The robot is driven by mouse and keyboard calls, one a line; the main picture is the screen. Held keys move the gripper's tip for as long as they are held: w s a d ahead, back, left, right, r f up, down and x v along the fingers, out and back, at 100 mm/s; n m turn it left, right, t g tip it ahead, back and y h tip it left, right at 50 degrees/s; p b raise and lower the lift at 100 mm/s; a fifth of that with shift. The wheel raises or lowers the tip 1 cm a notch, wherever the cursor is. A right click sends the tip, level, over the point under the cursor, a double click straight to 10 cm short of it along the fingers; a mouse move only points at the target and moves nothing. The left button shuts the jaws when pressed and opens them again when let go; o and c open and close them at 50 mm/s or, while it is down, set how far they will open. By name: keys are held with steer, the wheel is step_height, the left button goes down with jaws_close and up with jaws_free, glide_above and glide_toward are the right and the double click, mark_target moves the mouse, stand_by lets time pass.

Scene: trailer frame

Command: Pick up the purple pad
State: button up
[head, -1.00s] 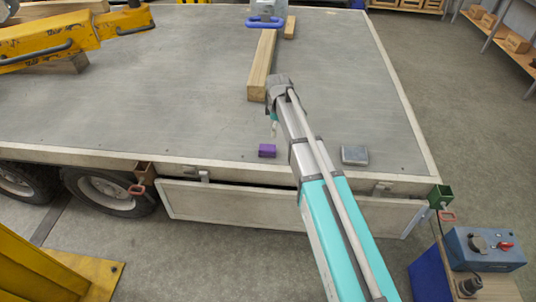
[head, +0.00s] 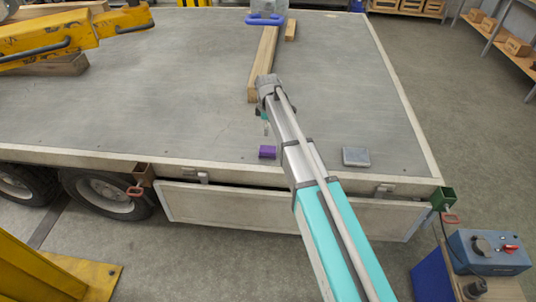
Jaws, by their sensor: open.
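The purple pad (head: 267,152) is a small block lying on the grey trailer deck, close to its front edge. My arm reaches in from the lower right and its wrist is over the deck. My gripper (head: 266,129) hangs below the wrist, just above the pad in the picture and apart from it. It is open and nothing shows between its fingers. It is small and partly hidden by the arm.
A grey metal block (head: 356,156) lies on the trailer deck (head: 170,110) right of my arm. A long timber (head: 262,65) lies behind the wrist. A yellow machine (head: 50,38) stands at the far left. The deck left of the pad is clear.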

mark_target(268, 148)
steer(key=shift+f+b, duration=3.4)
steer(key=shift+f, duration=0.3)
steer(key=shift+w+f+b, duration=0.1)
steer(key=shift+f+b, duration=2.5)
steer(key=shift+c, duration=0.3)
steer(key=c, duration=1.1)
steer(key=shift+r, duration=0.15)
steer(key=shift+r+p, duration=1)
steer(key=shift+p, duration=0.1)
steer(key=s+d+r+p, duration=0.4)
steer(key=s+r+p, duration=0.6)
steer(key=s, duration=0.3)
steer(key=shift+d+r+p, duration=0.4)
steer(key=shift+p, duration=0.05)
